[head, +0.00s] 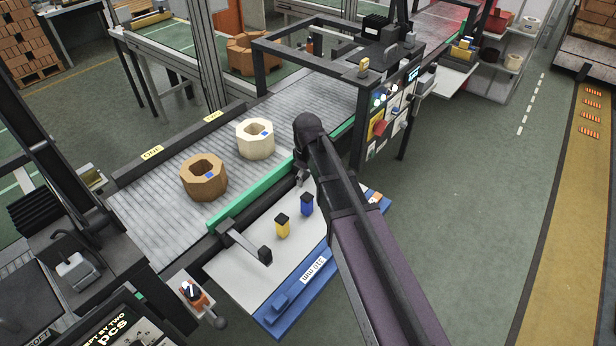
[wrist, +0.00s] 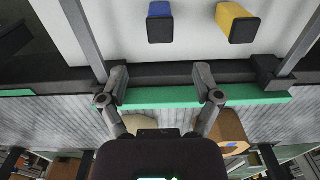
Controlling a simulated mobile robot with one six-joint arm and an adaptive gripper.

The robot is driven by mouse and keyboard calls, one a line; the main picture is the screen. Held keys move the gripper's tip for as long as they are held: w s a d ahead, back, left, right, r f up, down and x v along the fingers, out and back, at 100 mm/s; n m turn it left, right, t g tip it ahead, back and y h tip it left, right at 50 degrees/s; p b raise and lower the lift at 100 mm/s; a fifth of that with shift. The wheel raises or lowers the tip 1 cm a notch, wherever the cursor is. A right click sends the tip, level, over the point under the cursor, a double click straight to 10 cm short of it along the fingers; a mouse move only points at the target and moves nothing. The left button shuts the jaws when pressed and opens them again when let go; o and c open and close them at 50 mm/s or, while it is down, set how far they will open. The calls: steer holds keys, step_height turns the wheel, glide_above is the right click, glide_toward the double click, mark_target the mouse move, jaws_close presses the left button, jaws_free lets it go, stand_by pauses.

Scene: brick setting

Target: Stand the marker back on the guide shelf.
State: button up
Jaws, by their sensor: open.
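Two small upright blocks with black ends, one yellow (head: 282,227) and one blue (head: 306,205), stand on a white shelf (head: 243,279) with a blue front edge. I cannot tell which one is the marker. The wrist view shows the blue block (wrist: 160,24) and the yellow block (wrist: 236,22) beyond the fingertips. My gripper (wrist: 160,74) is open and empty, its fingers spread above the green guide rail (wrist: 160,97). It is apart from both blocks. In the head view, my arm hides most of the gripper and part of the shelf.
A roller conveyor (head: 135,208) runs behind the green rail, carrying a brown ring block (head: 204,178) and a cream ring block (head: 256,139). A black bracket arm (head: 245,242) reaches over the shelf at left. A dark frame with a control panel (head: 389,120) stands at right.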

steer(key=s+d+m, duration=0.5)
steer(key=s+d, duration=0.1)
steer(key=d, duration=0.3)
steer(key=s+d+m, duration=0.5)
steer(key=s+d, duration=0.2)
steer(key=d, duration=0.3)
steer(key=shift+s, duration=0.25)
steer(key=shift+c, duration=0.2)
